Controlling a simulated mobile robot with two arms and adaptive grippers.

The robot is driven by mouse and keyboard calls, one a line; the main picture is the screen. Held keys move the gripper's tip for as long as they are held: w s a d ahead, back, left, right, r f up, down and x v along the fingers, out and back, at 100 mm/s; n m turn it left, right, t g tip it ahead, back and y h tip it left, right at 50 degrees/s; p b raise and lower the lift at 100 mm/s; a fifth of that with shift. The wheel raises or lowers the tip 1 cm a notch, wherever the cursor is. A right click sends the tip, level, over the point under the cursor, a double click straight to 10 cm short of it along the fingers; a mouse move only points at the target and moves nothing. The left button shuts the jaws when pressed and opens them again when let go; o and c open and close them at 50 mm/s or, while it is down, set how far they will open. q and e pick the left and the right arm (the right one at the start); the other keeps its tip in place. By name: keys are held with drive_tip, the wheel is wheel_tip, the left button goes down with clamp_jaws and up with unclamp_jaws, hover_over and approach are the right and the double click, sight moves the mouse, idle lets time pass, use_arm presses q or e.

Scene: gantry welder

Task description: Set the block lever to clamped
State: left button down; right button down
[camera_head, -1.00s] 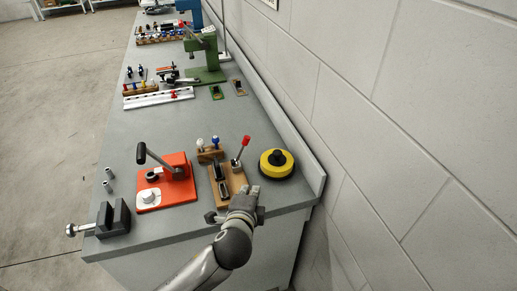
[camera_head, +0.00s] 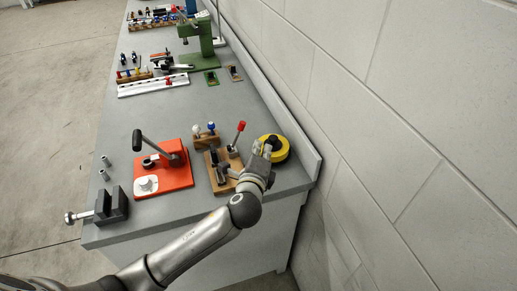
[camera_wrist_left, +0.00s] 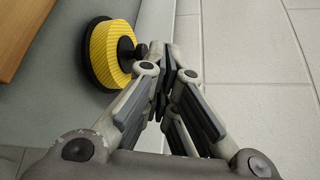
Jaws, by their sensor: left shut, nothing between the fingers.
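A wooden block (camera_head: 217,176) with dark metal parts lies near the front of the bench. Its lever, with a red knob (camera_head: 241,126), stands up from the block and leans slightly right. My left gripper (camera_head: 262,147) is shut and empty, to the right of the lever and apart from the red knob. Its fingertips are beside the yellow disc's black knob; whether they touch it I cannot tell. In the left wrist view the closed fingers (camera_wrist_left: 172,62) are right of the yellow disc (camera_wrist_left: 108,52). The gripper and wrist hide the block's front right corner. My right gripper is not in view.
An orange base (camera_head: 178,178) with a black-handled lever stands left of the block. A grey vise (camera_head: 113,205) is at the front left corner. A small stand with white and blue knobs (camera_head: 204,138) is behind the block. The wall (camera_head: 400,120) bounds the right.

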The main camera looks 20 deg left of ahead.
use_arm(q)
drive_tip(key=x, duration=0.7)
drive_tip(key=shift+p, duration=0.35)
drive_tip(key=a+p, duration=0.1)
drive_tip(key=s+a+r+p, duration=0.1)
drive_tip(key=a, duration=0.1)
drive_tip(key=shift+s+a+r, duration=0.2)
drive_tip(key=shift+a, duration=0.1)
